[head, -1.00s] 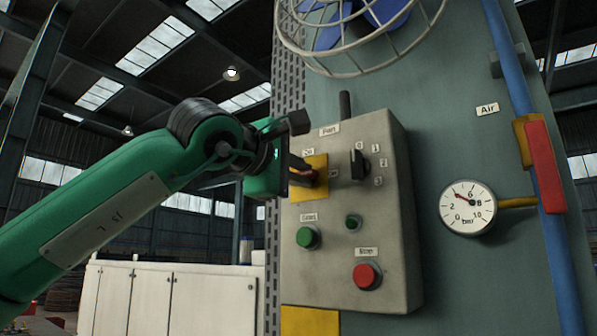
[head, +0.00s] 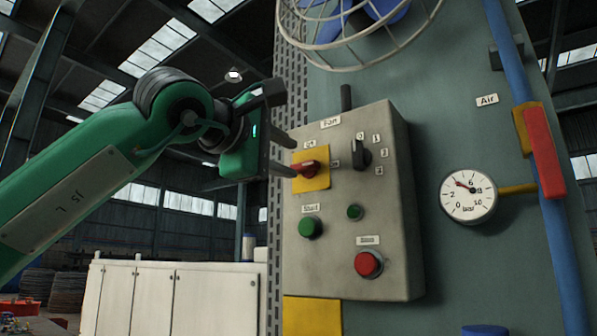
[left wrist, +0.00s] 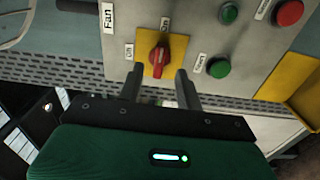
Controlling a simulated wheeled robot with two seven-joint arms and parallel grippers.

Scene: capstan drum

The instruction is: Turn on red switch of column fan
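The red switch (head: 310,169) sits on a yellow plate (head: 321,183) at the upper left of the grey fan control box (head: 340,275). Its handle lies sideways in the head view, in line with the small label at the plate's right, which seems to read On; the label above seems to read Off. My left gripper (head: 296,158) is open and empty, its tips just in front of the plate's left side. In the left wrist view the switch (left wrist: 159,58) shows beyond and between the parted fingers (left wrist: 158,75), apart from them. My right gripper is not in view.
The box also carries a black selector knob (head: 362,153), green buttons (head: 310,227) and a red stop button (head: 368,264). A caged fan (head: 365,35) is above. A gauge (head: 468,195) and blue pipe (head: 522,95) are at right. White cabinets (head: 170,300) stand at left.

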